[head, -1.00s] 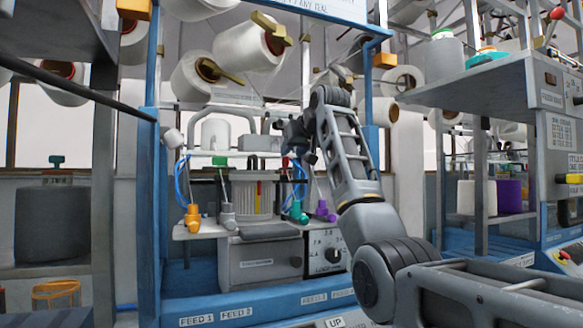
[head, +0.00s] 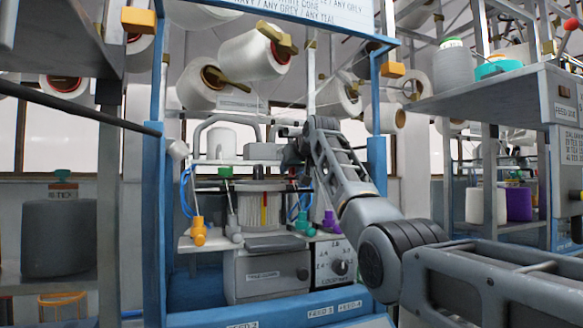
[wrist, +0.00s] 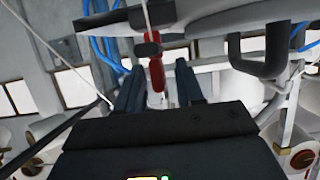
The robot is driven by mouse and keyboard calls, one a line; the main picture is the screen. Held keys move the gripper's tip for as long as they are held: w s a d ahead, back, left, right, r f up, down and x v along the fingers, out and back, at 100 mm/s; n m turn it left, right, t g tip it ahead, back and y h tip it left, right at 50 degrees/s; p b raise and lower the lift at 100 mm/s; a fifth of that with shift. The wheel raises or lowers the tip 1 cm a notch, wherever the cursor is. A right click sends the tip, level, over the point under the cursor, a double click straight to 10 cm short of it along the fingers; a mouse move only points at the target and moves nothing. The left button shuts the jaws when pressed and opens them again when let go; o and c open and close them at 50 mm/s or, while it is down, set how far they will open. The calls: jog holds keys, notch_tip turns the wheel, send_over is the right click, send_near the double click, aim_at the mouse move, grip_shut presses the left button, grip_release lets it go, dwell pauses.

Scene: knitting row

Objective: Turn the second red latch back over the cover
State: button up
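A red latch (wrist: 156,74) shows in the wrist view between the two dark fingers of my gripper (wrist: 159,80). The fingers stand apart, with a visible gap on each side of it; I cannot tell if either touches it. In the head view my gripper (head: 291,156) is at the right of the knitting head, largely hidden by my arm. A small bit of red shows just below it. A green latch (head: 225,172) is at the left. A pale ribbed cylinder (head: 259,208) with yellow and red marks stands between them. Which part is the cover is unclear.
Orange (head: 198,232), teal (head: 302,222) and purple (head: 330,222) yarn-guide pieces stand around the cylinder. A dark bracket (wrist: 262,58) and blue tubes are close to my gripper. Blue posts (head: 376,190) frame the machine. Yarn cones hang above.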

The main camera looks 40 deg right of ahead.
grip_shut()
jog(key=shift+a+h, duration=0.1)
jog(key=shift+h, duration=0.2)
dwell(0.3)
jog(key=m+h+p, duration=0.1)
jog(key=m+g+h+p, duration=0.1)
jog(key=m+p, duration=0.1)
jog(key=shift+r+h, duration=0.25)
jog(key=shift+h, duration=0.15)
jog(key=shift+m+g+h+p, duration=0.8)
jog(key=shift+m+p, duration=0.1)
jog(key=shift+p, duration=0.05)
jog(key=shift+f+m+g+h, duration=0.2)
jog(key=shift+m+g+h, duration=1.2)
jog(key=shift+m, duration=0.3)
jog(key=shift+f+m+g, duration=0.1)
jog(key=shift+m+g, duration=0.3)
jog(key=shift+g, duration=0.1)
